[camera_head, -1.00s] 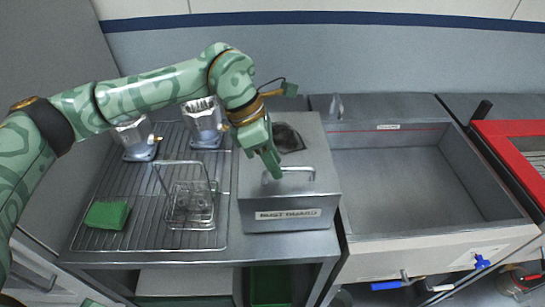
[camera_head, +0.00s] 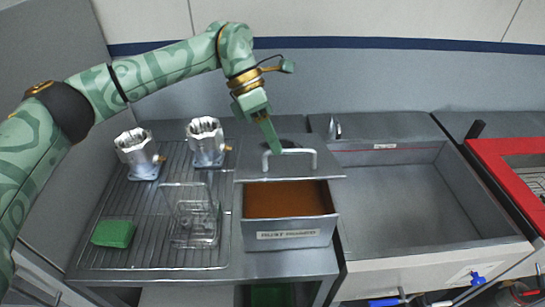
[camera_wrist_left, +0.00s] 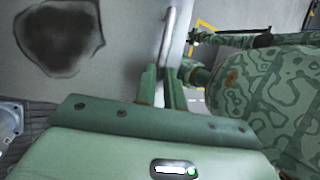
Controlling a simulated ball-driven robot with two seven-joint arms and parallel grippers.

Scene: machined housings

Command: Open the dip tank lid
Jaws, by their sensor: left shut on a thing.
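The dip tank (camera_head: 290,236) is a grey metal box with a front label; its front part is uncovered and shows orange-brown liquid (camera_head: 288,199). Its grey lid (camera_head: 310,171) lies slid back over the rear of the tank. A bar handle (camera_head: 296,152) stands on the lid. My left gripper (camera_head: 272,147) is shut on the left part of this handle. In the left wrist view the fingers (camera_wrist_left: 164,85) close around the handle bar (camera_wrist_left: 169,35), and a dark stain (camera_wrist_left: 58,38) shows on the lid. My right gripper is not in view.
Left of the tank, a wire rack (camera_head: 150,255) holds two metal housings (camera_head: 138,153) (camera_head: 207,142), a wire basket (camera_head: 195,222) and a green sponge (camera_head: 113,233). Right of it is an empty sink (camera_head: 400,200) with a tap (camera_head: 334,128). A red-rimmed tank (camera_head: 500,152) stands far right.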

